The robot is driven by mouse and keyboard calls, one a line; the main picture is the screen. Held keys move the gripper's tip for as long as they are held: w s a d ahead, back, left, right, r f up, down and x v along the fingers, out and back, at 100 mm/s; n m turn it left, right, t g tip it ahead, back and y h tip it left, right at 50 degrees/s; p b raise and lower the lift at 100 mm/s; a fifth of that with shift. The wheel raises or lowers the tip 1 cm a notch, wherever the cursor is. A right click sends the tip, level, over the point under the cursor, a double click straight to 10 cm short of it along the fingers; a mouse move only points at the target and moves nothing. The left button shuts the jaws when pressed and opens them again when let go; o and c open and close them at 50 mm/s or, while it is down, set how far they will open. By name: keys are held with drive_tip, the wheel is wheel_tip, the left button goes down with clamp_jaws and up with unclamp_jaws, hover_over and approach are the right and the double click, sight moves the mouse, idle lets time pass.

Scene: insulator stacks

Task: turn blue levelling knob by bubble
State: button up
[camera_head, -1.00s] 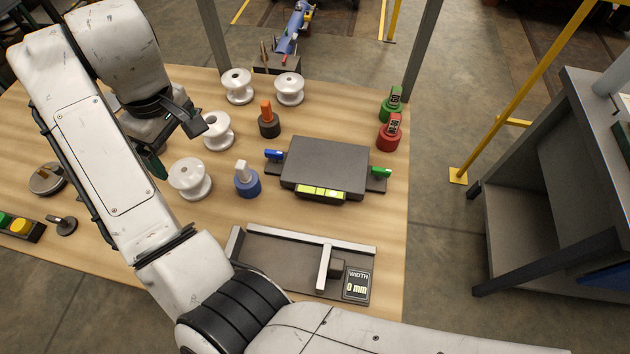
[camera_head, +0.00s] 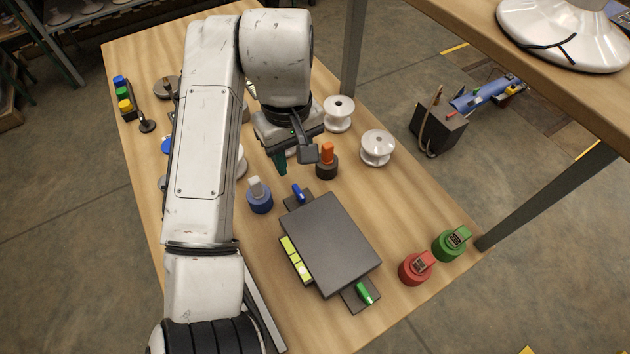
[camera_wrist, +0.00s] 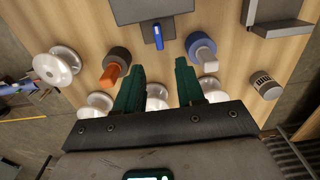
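In the wrist view the blue knob (camera_wrist: 158,37) is at the top middle, beyond my fingertips. The yellow-green bubble vial strip (camera_head: 295,262) is on the plate's left side; the bubbles are too small to read. A green knob (camera_head: 365,293) is at the opposite end. My gripper (camera_head: 293,157) is above the table, short of the blue knob. In the wrist view my gripper (camera_wrist: 158,75) has its green fingers apart, with nothing held between them.
A blue-based peg (camera_head: 259,195) and an orange-topped peg (camera_head: 327,160) stand on either side of the approach to the knob. White insulators (camera_head: 338,113) stand behind. Table between plate and red block is clear.

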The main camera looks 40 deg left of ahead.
sight(296, 187)
wheel_tip(296, 187, down, 9)
drive_tip(key=shift+r+b, duration=0.1)
drive_tip(key=shift+b, duration=0.4)
clamp_jaws()
